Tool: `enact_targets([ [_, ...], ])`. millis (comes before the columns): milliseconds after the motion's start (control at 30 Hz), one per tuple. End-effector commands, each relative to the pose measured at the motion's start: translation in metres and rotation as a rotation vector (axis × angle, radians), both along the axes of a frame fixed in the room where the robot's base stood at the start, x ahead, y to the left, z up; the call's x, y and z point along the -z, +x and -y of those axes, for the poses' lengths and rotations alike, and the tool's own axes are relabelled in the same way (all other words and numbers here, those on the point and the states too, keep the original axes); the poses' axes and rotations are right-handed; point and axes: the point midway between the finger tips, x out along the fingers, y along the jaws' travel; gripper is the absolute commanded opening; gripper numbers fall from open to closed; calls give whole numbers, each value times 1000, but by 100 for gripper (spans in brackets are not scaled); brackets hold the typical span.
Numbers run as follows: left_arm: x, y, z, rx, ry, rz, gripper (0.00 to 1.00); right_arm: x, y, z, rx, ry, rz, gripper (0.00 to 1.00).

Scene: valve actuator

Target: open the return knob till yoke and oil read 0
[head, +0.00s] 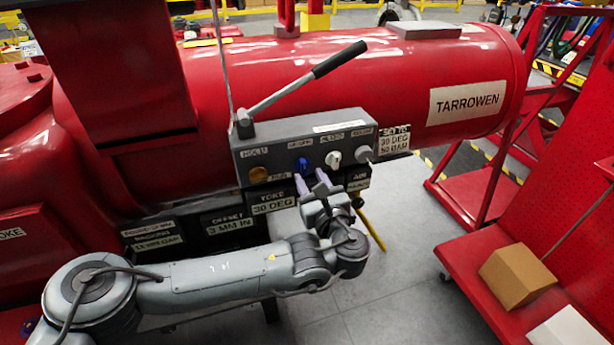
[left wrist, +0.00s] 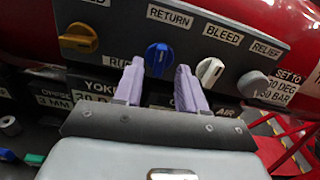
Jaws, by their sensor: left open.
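The blue return knob (head: 302,165) is on the front of a grey control box under the red cylinder. In the left wrist view the blue knob (left wrist: 158,57) sits below the RETURN label (left wrist: 170,17). My left gripper (head: 311,178) is open, its two pale purple fingers pointing at the panel just below the knob. In the left wrist view its fingertips (left wrist: 160,68) lie either side of the knob's lower part; I cannot tell whether they touch it. The yoke plate (head: 273,202) reads 30 DEG. The oil reading is not legible behind my gripper. My right gripper is not in view.
An orange HOLD knob (head: 258,174), a white BLEED knob (head: 334,157) and a grey RELIEF knob (head: 365,153) flank the return knob. A black-handled lever (head: 339,59) rises above the box. A red cart with a cardboard box (head: 517,276) stands at right.

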Motion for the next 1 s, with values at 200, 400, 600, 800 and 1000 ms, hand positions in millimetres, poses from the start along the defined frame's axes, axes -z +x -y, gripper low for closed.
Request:
enact_targets([
  [200, 1, 23, -8, -1, 0, 0, 40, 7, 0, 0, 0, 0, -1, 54],
  [400, 0, 30, -10, 1, 0, 0, 40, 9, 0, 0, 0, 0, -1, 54],
  [600, 0, 30, -10, 1, 0, 0, 40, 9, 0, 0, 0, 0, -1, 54],
  [800, 0, 30, -10, 1, 1, 0, 17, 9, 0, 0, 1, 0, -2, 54],
  [1000, 0, 30, -10, 1, 1, 0, 0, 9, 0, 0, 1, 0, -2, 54],
])
